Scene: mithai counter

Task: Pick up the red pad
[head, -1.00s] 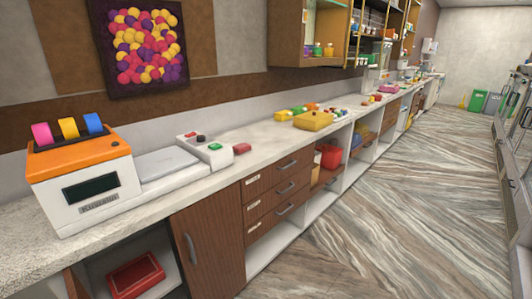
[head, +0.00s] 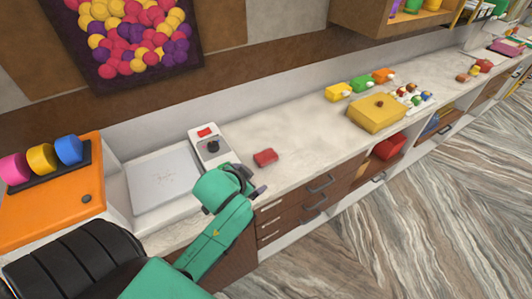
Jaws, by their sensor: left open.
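The red pad (head: 265,157) is a small flat red block lying on the pale counter, just right of the white control box. My left gripper (head: 255,182) is at the end of the green arm, near the counter's front edge and a little below and left of the pad in the picture. Its dark fingers are partly hidden by the wrist; it is open, and nothing shows between them. The pad is apart from it in the picture and in full view. My right gripper is out of view.
A white control box (head: 209,146) with a dark knob stands left of the pad, beside a flat silver plate (head: 163,180) and an orange-topped machine (head: 60,208). A yellow box (head: 377,113) stands farther right. The counter (head: 305,135) between is clear.

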